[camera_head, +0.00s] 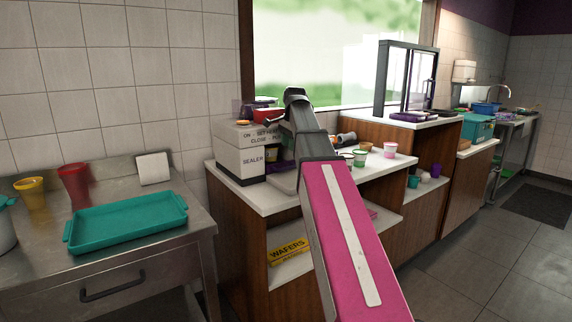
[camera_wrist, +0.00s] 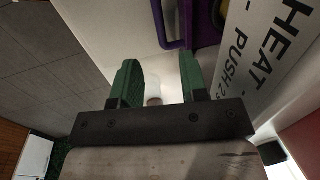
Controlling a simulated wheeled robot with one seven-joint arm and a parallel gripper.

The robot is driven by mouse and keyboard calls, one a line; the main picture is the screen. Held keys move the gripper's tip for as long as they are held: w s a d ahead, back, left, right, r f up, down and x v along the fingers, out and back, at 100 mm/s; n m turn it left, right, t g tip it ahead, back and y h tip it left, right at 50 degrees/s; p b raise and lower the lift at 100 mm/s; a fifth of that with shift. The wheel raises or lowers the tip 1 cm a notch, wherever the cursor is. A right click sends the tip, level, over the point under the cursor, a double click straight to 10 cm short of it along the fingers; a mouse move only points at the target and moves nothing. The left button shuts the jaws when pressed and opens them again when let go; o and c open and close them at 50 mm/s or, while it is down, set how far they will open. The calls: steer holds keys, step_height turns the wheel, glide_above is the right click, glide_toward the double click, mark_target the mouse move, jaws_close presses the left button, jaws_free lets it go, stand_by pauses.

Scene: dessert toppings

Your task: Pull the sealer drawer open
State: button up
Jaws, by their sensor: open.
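The sealer (camera_head: 240,160) is a white and grey box on the counter in the head view, with printed labels on its side. Its lettered panel (camera_wrist: 270,60) fills the right of the wrist view. A purple bar handle (camera_wrist: 161,28) shows at the top of the wrist view, beside a purple part (camera_wrist: 207,25) of the sealer. My gripper (camera_wrist: 160,72) is open, its two green fingers apart and empty. The fingertips lie just below the handle in the picture and do not enclose it.
The white counter (camera_head: 375,172) holds several small cups right of my arm. A red bowl (camera_head: 265,115) sits by the sealer's top. A steel table (camera_head: 190,200) with a teal tray (camera_head: 128,222) stands at left. A wafers box (camera_head: 290,252) lies on the shelf below.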

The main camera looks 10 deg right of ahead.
mark_target(287, 164)
steer(key=f, duration=0.3)
steer(key=w+f, duration=0.1)
steer(key=f, duration=0.5)
steer(key=shift+w+a, duration=0.25)
steer(key=shift+a, duration=0.1)
jaws_close()
